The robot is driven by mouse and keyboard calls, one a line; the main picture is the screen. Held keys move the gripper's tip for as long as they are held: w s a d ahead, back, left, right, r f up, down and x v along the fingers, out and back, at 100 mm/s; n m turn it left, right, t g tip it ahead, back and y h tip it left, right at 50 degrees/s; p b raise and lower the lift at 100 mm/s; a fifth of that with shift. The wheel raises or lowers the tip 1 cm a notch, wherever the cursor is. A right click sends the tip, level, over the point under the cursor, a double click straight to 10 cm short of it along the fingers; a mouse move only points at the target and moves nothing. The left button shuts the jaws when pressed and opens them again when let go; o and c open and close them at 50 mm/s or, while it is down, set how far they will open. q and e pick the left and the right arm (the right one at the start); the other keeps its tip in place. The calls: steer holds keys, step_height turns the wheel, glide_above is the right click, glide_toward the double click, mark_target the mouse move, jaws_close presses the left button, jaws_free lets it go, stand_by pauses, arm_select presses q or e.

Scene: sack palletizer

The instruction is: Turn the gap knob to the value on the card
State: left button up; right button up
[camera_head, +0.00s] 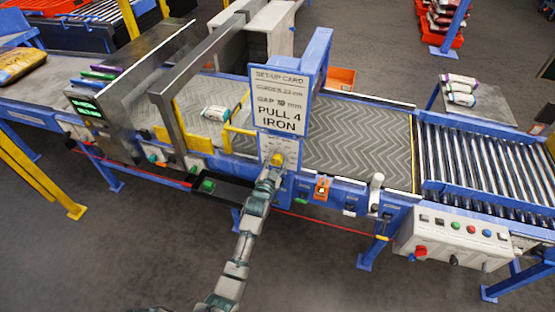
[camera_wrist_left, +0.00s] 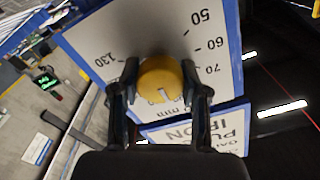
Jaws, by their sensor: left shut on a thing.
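The yellow gap knob (camera_head: 277,158) sits on a white dial plate (camera_head: 291,147) on the conveyor's near side. My left gripper (camera_head: 274,167) is shut on it. In the left wrist view, two dark fingers (camera_wrist_left: 161,88) hold opposite sides of the round knob (camera_wrist_left: 160,78). The dial plate (camera_wrist_left: 140,30) shows 50, 60, 70 and 130; other marks are hidden, and I cannot tell the setting. The set-up card (camera_head: 280,100) stands above; its gap figure in mm is too blurred to read surely. It also shows upside down in the wrist view (camera_wrist_left: 205,130). My right gripper is out of view.
A belt (camera_head: 360,145) with a zigzag pattern leads to rollers (camera_head: 480,165) at right. A small sack (camera_head: 215,113) lies behind the yellow rails. A button box (camera_head: 455,238) and orange-framed switch (camera_head: 322,188) are to the right. The near floor is clear.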

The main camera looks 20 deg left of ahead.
arm_select(q)
steer(key=n+p, duration=0.1)
steer(key=n, duration=0.1)
steer(key=f+n+p, duration=0.1)
steer(key=n+p, duration=0.1)
steer(key=n, duration=0.1)
steer(key=shift+s+n, duration=0.1)
steer(key=shift+n, duration=0.2)
steer(key=n+p, duration=0.1)
steer(key=n, duration=0.2)
steer(key=shift+n+p, duration=0.35)
steer(key=shift+n, duration=0.85)
steer(key=shift+d, duration=0.1)
steer(key=o, duration=1.1)
steer(key=shift+o, duration=0.2)
steer(key=shift+w, duration=0.2)
steer(key=shift+r, duration=0.1)
steer(key=shift+s, duration=0.1)
